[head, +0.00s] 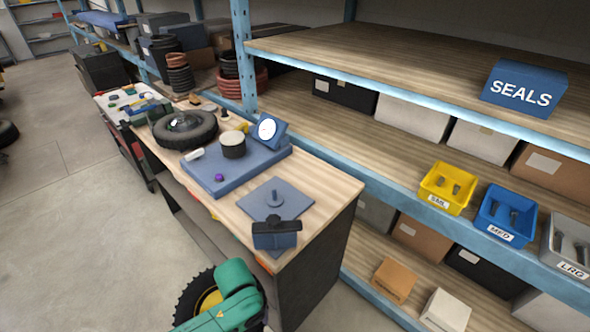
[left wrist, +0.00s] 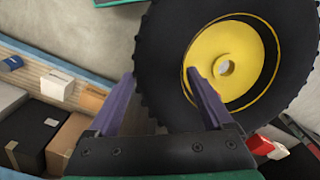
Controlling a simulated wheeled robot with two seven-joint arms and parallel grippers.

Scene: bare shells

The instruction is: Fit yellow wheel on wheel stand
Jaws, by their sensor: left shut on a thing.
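The yellow wheel (head: 209,301) has a black knobbly tyre and a yellow hub. It is at the bottom of the head view, in front of the workbench and partly hidden by my green arm. In the left wrist view the wheel (left wrist: 231,52) shows its hub with a centre hole. My left gripper (left wrist: 160,76) is shut on the tyre wall, one purple finger over the hub side and the other outside the tread. The wheel stand, a flat blue plate (head: 257,208) with an upright bare peg (head: 274,199), lies on the bench's near end. The wheel is apart from it.
A blue block with a black knob (head: 277,239) sits at the bench's front edge by the stand. Behind are a blue platform (head: 214,183) with a round cylinder (head: 232,145), a gauge (head: 267,129) and a black tyre (head: 185,131). Shelving with bins runs along the right.

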